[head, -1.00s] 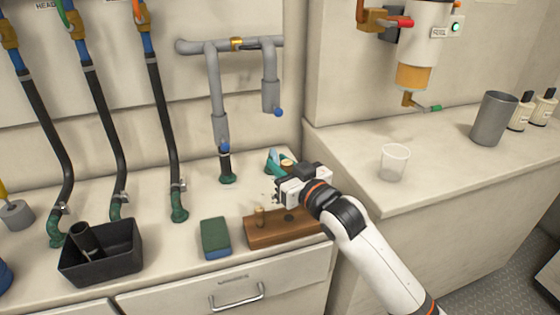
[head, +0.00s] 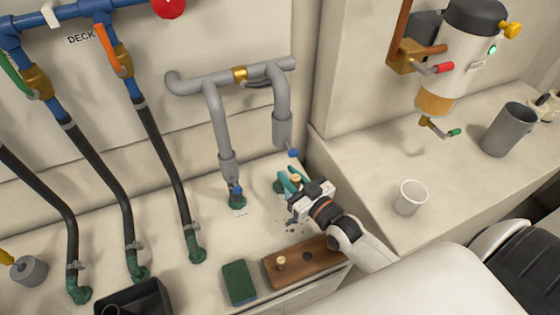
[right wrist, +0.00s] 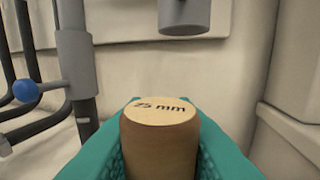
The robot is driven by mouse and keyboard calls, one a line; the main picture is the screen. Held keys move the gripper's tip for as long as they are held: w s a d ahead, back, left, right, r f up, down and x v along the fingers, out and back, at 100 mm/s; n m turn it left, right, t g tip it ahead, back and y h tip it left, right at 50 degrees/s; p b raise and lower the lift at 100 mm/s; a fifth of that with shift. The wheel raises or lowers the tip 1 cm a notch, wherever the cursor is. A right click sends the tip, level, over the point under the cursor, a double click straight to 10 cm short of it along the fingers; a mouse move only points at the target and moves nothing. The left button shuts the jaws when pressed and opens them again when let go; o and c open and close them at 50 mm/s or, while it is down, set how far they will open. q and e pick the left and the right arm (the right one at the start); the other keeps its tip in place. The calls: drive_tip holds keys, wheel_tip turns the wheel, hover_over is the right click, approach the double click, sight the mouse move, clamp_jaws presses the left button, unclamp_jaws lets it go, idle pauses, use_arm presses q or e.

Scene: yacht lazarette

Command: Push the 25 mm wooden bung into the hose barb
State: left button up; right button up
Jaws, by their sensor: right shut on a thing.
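My right gripper (head: 292,181) is shut on the 25 mm wooden bung (right wrist: 160,140), whose pale top reads "25 mm" in the right wrist view. The bung's pale top also shows between the teal fingers in the head view (head: 296,178). A green fitting that looks like the hose barb (head: 278,186) stands on the counter just left of the fingers, partly covered by them. It is below the open grey pipe end (head: 283,130). Whether the bung touches the barb is hidden. My left gripper is out of view.
A wooden block (head: 325,258) holds another bung (head: 280,262) and has an empty hole. A green sponge (head: 239,283) lies left of it. Grey pipes (head: 215,120) hang behind. A clear cup (head: 410,197) and grey beaker (head: 508,130) stand on the right counter.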

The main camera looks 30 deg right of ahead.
drive_tip(key=d+b+x, duration=0.1)
drive_tip(key=b+x, duration=0.2)
drive_tip(key=x, duration=0.5)
drive_tip(key=shift+w+d+f+b, duration=0.2)
drive_tip(key=shift+w+d+b, duration=0.1)
drive_tip(key=shift+w+d, duration=0.25)
drive_tip(key=shift+p, duration=0.4)
idle(1.1)
